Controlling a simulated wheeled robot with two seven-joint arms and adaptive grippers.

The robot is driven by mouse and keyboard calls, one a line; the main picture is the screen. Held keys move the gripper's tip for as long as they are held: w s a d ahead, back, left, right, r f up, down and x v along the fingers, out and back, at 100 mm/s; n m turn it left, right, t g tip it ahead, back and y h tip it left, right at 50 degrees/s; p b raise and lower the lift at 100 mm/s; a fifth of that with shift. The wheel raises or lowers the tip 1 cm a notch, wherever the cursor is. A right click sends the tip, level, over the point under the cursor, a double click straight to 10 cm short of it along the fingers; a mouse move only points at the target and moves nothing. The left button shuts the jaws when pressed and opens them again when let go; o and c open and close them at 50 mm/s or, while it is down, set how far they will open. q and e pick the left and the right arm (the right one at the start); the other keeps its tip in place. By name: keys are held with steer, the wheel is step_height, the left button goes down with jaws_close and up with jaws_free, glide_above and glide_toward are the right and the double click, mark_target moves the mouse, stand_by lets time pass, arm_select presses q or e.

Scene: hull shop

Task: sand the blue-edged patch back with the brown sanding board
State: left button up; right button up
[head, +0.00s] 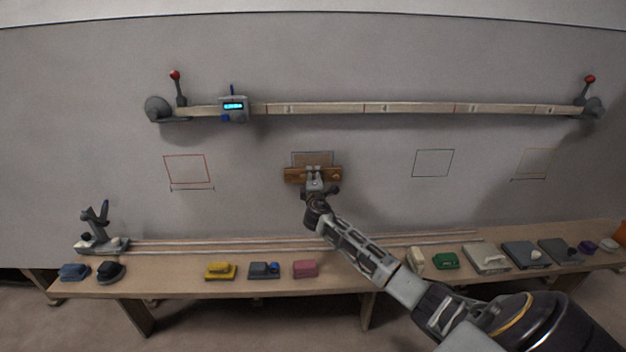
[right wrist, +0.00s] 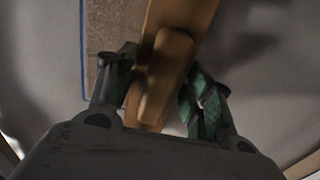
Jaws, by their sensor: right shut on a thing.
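The brown sanding board (head: 296,174) is held flat against the grey wall over the lower part of a patch. My right gripper (head: 314,172) is shut on its handle, which shows between the fingers in the right wrist view (right wrist: 163,75). The patch (head: 312,157) shows as a greyish rectangle above the board. In the right wrist view its speckled tan surface (right wrist: 108,30) has a blue edge line on the left; the board and gripper hide the rest. I cannot tell how firmly the board touches. My left gripper is out of view.
Red (head: 187,169), green (head: 433,163) and orange (head: 531,163) outlined patches lie on the wall. A rail (head: 340,108) with a blue-lit gauge (head: 233,106) runs above.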

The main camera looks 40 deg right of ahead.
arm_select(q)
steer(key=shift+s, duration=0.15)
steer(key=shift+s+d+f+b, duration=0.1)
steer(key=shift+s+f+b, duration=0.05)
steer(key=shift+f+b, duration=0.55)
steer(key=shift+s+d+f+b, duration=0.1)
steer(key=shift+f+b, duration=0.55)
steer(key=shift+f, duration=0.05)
arm_select(e)
steer(key=shift+f, duration=1.55)
steer(key=o, duration=0.4)
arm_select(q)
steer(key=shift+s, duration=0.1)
arm_select(e)
steer(key=c, duration=0.4)
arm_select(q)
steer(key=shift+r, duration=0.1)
arm_select(e)
steer(key=shift+s+a, duration=0.15)
arm_select(q)
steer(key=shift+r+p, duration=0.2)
steer(key=shift+p, duration=0.15)
arm_select(e)
steer(key=shift+s+a, duration=0.2)
steer(key=shift+s, duration=0.25)
